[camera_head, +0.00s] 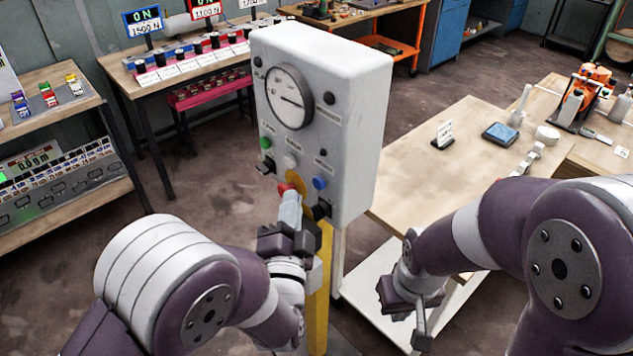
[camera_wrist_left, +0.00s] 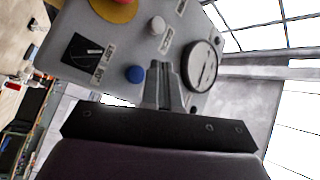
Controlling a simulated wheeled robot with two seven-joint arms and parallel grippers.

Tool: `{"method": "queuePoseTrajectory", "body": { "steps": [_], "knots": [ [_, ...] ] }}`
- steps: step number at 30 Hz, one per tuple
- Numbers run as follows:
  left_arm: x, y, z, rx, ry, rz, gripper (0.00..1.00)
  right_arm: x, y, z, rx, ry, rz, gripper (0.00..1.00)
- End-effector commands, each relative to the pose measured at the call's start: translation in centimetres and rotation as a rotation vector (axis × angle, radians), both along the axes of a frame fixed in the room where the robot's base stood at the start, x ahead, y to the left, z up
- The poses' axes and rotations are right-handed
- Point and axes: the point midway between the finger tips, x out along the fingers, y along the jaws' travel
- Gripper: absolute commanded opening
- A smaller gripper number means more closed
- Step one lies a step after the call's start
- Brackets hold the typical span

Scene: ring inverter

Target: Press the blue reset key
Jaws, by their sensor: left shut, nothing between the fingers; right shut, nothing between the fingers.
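The blue reset key (camera_head: 320,183) is a round blue button low on the front of a grey-white control box (camera_head: 350,110). It also shows in the left wrist view (camera_wrist_left: 135,74), just left of my left fingertips. My left gripper (camera_head: 290,198) is shut and empty, pointing at the lower panel in front of the red button (camera_head: 285,188) and its yellow disc (camera_head: 301,187). In the wrist view its fingers (camera_wrist_left: 165,72) are together beside the blue key. I cannot tell whether they touch the panel. My right gripper (camera_head: 421,335) is shut, empty and low, away from the box.
The box also carries a round gauge (camera_head: 288,96), a green button (camera_head: 266,142) and a white button (camera_head: 290,160). It stands on a yellow post (camera_head: 319,290). A wooden table (camera_head: 450,185) stands right of the box, with a blue tray-like item (camera_head: 501,132) on it.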

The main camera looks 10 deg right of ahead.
Motion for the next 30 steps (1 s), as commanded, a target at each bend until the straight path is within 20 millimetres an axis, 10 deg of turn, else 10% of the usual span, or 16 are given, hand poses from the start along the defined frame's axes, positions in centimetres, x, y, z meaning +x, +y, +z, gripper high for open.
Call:
{"method": "queuePoseTrajectory", "body": {
  "steps": [24, 30],
  "knots": [
    [-1.6, 2.2, -0.1, -0.021, 0.008, -0.006, 0.0, 0.0, 0.0, 0.3, 0.0, 0.0, 0.0, 0.0],
    [-3.0, 0.1, -9.8, -0.235, 0.598, -0.116, 0.0, 0.0, 0.0, 0.3, 0.0, 0.0, 0.0, 0.0]
  ]
}}
